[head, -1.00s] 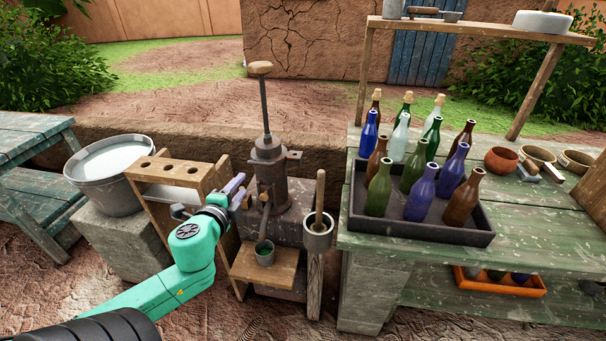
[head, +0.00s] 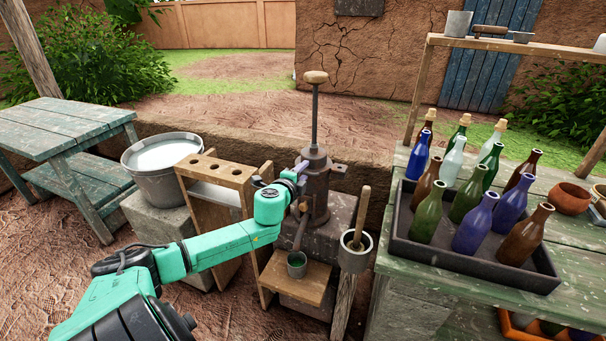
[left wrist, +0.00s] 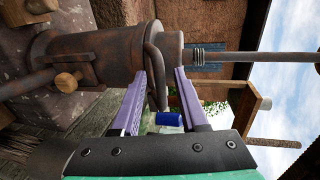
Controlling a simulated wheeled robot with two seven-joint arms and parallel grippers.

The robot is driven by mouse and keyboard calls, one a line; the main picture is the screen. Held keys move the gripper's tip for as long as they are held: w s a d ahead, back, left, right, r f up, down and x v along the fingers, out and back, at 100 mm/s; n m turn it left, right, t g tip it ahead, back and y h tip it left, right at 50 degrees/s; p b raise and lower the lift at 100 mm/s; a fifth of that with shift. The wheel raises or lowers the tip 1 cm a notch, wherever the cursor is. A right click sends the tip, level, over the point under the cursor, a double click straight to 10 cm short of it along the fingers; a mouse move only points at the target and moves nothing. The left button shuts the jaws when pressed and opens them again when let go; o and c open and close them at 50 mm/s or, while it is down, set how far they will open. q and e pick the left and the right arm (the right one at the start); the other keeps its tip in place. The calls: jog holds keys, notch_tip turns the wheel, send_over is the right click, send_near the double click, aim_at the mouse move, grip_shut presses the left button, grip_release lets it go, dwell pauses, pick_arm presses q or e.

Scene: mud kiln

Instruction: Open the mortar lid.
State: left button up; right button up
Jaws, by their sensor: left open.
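A rusty cylindrical pump-like vessel (head: 316,190) stands on a stone block, with a tall rod and wooden knob (head: 316,77) on top. In the left wrist view the vessel (left wrist: 95,58) lies sideways, with a curved dark handle (left wrist: 154,75) near its top end. My left gripper (head: 302,172) is at the vessel's upper left side; its purple fingers (left wrist: 160,73) are open, one on each side of the handle. Contact is unclear. A grey mortar-like cup (head: 355,250) with a wooden pestle stands to the right. I cannot tell which part is the mortar lid. My right gripper is not in view.
A small cup (head: 297,264) sits on a wooden stand below the spout. A holed wooden rack (head: 215,172) and a metal bucket (head: 160,185) are left. A tray (head: 470,260) of bottles stands on the green table at right.

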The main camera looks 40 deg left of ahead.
pick_arm(q)
grip_shut()
dwell(1.4)
